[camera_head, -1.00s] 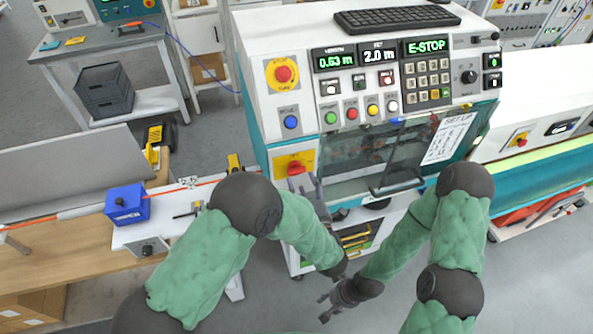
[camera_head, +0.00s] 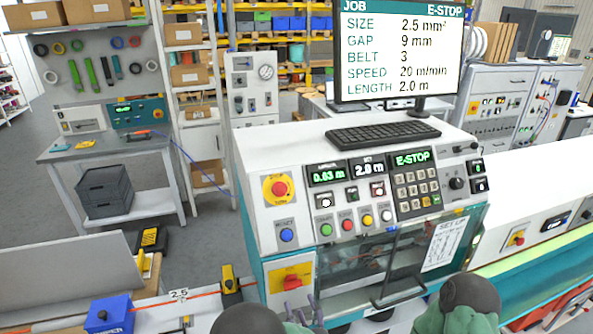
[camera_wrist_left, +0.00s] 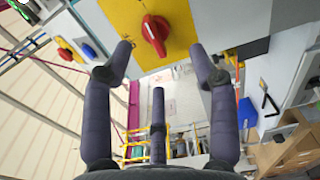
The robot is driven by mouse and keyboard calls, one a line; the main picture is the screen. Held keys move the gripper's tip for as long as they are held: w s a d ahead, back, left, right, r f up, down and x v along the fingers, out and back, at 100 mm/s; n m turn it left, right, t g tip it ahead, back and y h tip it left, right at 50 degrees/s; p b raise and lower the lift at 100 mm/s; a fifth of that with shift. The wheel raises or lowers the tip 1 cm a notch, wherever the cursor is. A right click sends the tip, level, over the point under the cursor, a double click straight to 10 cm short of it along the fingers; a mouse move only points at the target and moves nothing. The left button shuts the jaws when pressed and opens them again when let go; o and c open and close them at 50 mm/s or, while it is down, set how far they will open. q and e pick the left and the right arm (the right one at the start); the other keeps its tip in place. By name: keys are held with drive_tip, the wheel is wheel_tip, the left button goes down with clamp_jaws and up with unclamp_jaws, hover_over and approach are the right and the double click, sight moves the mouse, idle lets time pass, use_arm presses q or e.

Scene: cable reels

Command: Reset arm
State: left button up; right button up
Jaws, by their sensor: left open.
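My left gripper (camera_head: 300,309) shows only by its grey fingers at the bottom of the head view, just below the red rotary switch (camera_head: 291,283) on its yellow plate. In the left wrist view, its dark fingers (camera_wrist_left: 160,62) are spread apart with nothing between them. The red switch handle (camera_wrist_left: 155,34) is beyond the fingertips, on the yellow plate (camera_wrist_left: 180,15). My two arms show only as dark joints and green sleeves at the bottom edge. My right gripper is out of view.
The machine's control panel (camera_head: 370,200) carries a red emergency button (camera_head: 279,188), a keypad and coloured buttons. A keyboard (camera_head: 382,133) and a monitor (camera_head: 400,50) reading E-STOP stand above. A blue block (camera_head: 110,314) sits at lower left. Grey floor is open behind.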

use_arm(q)
drive_tip(key=s+a+f+n+g+y+b, duration=0.15)
drive_tip(key=s+a+f+n+g, duration=0.3)
drive_tip(key=f, duration=0.45)
drive_tip(key=s+a+f+n+g+y+b, duration=0.1)
drive_tip(key=s+a+f+n+g+b, duration=0.1)
drive_tip(key=a+f+n+g, duration=0.45)
drive_tip(key=s+f+n+g+h+b, duration=0.65)
drive_tip(key=s+f+n+g, duration=0.45)
drive_tip(key=s+f+n, duration=0.8)
drive_tip(key=w+f+n+t+h+b, duration=0.2)
drive_tip(key=f+n+h, duration=0.1)
drive_tip(key=n, duration=0.8)
drive_tip(key=w+f+n+t+h+b, duration=0.2)
drive_tip(key=f+n, duration=0.3)
drive_tip(key=n, duration=0.5)
drive_tip(key=shift+w+f+n+t+h, duration=0.15)
drive_tip(key=shift+f+n+t+h, duration=0.2)
drive_tip(key=shift+t, duration=0.45)
